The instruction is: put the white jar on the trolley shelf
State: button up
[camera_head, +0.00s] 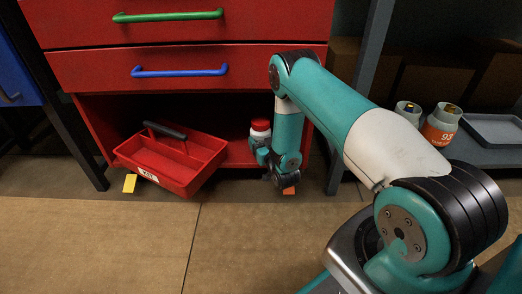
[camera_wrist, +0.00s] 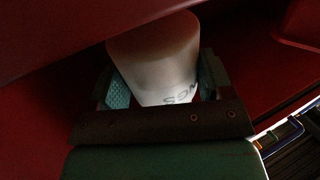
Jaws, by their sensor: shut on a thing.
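My gripper (camera_head: 262,153) is shut on the jar. In the wrist view the jar (camera_wrist: 160,65) is between the two finger pads, with dark lettering on its side. Dark red trolley surfaces surround it there. I cannot tell whether its base touches the shelf.
A red tote (camera_head: 172,160) with a black handle sits tilted left of the jar. Blue (camera_head: 180,72) and green (camera_head: 168,16) drawer handles are above. At right, a grey shelf holds an orange-labelled jar (camera_head: 440,125), another pale jar (camera_head: 408,112) and a grey tray (camera_head: 495,130).

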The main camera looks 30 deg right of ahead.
jog(key=shift+d+f+b, duration=0.1)
jog(key=shift+f+b, duration=0.55)
jog(key=shift+f, duration=0.8)
jog(key=o, duration=1)
jog(key=shift+s+r, duration=0.1)
jog(key=shift+r, duration=0.2)
jog(key=s+p, duration=0.4)
jog(key=p, duration=0.1)
jog(key=s+a+p, duration=0.1)
jog(key=s+p, duration=0.2)
jog(key=p, duration=0.3)
jog(key=s+a+p, duration=0.1)
jog(key=s+p, duration=0.3)
jog(key=p, duration=0.1)
jog(key=shift+s+a, duration=0.2)
jog(key=shift+s, duration=0.1)
jog(key=shift+f, duration=0.1)
